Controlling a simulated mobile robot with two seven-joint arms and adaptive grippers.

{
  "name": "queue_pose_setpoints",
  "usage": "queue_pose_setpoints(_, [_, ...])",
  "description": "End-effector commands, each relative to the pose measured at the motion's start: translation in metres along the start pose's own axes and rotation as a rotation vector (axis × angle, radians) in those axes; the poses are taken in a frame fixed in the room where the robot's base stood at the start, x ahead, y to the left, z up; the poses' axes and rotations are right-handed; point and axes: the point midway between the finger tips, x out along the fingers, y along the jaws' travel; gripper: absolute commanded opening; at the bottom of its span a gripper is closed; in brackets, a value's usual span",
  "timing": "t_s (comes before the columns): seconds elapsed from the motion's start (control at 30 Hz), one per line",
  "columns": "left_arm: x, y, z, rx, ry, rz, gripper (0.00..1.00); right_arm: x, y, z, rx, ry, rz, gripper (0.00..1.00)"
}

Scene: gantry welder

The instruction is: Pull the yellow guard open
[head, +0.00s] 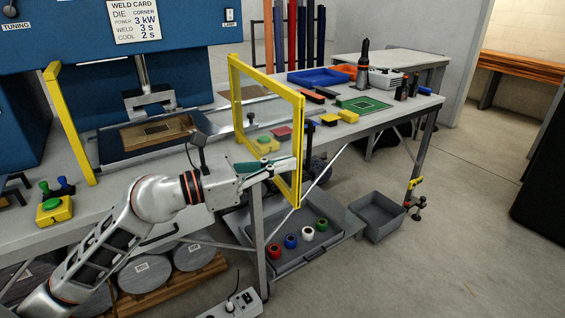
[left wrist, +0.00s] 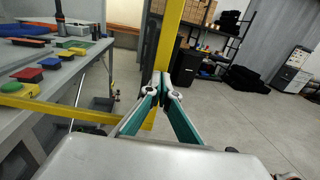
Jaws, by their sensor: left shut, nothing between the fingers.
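The yellow guard (head: 301,125) is a rectangular frame with a see-through middle. It stands upright at the bench front, swung out at an angle from the welder. My left gripper (head: 288,165) is at its lower part, with the fingertips close to the outer upright. In the left wrist view the guard's upright (left wrist: 170,40) rises just beyond the fingertips (left wrist: 160,86), and its lower bar runs off to the left. The green-sided fingers are shut with nothing between them. Whether they touch the upright I cannot tell. My right gripper is not in view.
The blue welder (head: 120,65) stands at the left, with a fixed yellow post (head: 70,125). The bench behind the guard holds a blue tray (head: 318,77) and several small parts. A grey bin (head: 378,218) lies on the floor.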

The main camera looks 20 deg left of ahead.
Motion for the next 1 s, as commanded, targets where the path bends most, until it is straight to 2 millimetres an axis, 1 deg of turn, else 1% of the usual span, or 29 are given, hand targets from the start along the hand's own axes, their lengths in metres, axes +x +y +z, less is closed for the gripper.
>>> queue_pose_setpoints(0.27, [0.001,0.000,0.000,0.000,0.000,0.000,0.00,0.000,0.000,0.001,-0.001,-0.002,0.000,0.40])
queue_pose_setpoints(0.37, [0.008,0.002,0.003,-0.001,-0.004,0.002,0.00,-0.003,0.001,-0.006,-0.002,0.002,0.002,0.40])
queue_pose_setpoints(0.47, [0.029,0.001,0.008,-0.003,-0.008,0.002,0.00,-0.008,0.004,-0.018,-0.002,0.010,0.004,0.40])
queue_pose_setpoints(0.53, [0.050,0.001,0.009,-0.004,-0.009,0.002,0.00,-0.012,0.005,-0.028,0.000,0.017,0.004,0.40])
queue_pose_setpoints(0.63, [0.078,0.002,0.008,-0.003,-0.007,0.002,0.00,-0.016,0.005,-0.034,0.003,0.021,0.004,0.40])
queue_pose_setpoints(0.8, [0.120,0.008,0.003,-0.003,-0.003,0.001,0.00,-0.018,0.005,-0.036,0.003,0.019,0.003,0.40])
queue_pose_setpoints(0.9, [0.138,0.011,0.001,-0.001,-0.002,0.001,0.00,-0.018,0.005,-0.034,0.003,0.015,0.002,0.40])
queue_pose_setpoints(1.0, [0.149,0.012,0.001,-0.001,-0.001,0.001,0.00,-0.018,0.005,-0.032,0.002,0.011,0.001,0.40])
